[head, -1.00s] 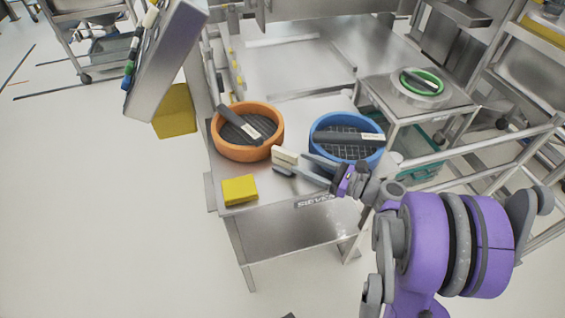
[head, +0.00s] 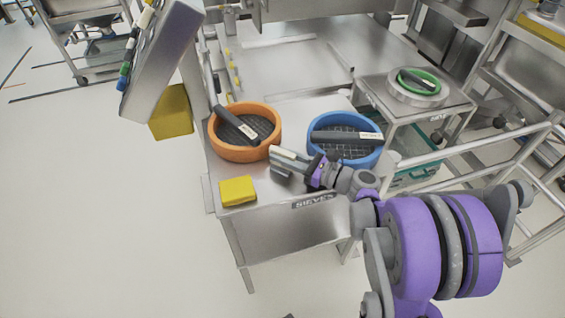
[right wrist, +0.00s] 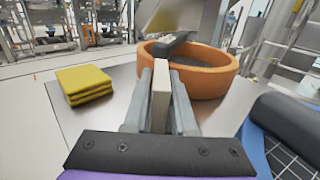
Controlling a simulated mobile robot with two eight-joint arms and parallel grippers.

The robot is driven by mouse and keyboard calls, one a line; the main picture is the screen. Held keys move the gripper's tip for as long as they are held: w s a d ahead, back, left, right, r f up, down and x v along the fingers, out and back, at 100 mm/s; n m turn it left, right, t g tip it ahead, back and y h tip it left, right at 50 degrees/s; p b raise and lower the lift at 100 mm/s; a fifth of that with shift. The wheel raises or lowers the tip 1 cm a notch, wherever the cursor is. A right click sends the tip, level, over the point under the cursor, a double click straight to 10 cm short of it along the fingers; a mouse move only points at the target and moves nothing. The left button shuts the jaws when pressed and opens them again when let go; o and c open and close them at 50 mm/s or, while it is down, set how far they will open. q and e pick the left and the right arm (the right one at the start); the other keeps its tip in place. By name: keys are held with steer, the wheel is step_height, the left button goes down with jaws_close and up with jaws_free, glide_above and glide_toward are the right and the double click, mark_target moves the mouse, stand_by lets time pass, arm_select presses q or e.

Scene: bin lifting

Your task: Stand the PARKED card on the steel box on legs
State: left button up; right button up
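My right gripper (head: 280,158) is shut on a thin cream card (right wrist: 160,98), which stands on edge between the fingers in the right wrist view. No lettering on it can be read. In the head view the gripper is over the front of the SIEVES table (head: 290,215), between the orange sieve and the blue sieve. A small steel stand on legs (head: 455,102) is at the right, with a green-rimmed sieve (head: 420,80) on its top. I cannot tell whether it is the steel box on legs that the task names. My left gripper is not in view.
The orange sieve (head: 216,146) and blue sieve (head: 312,150) each hold a dark bar with a pale label. A tilted steel panel (head: 165,60) stands at the left. Metal rails (head: 500,150) run along the right.

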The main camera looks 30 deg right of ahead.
jaws_close()
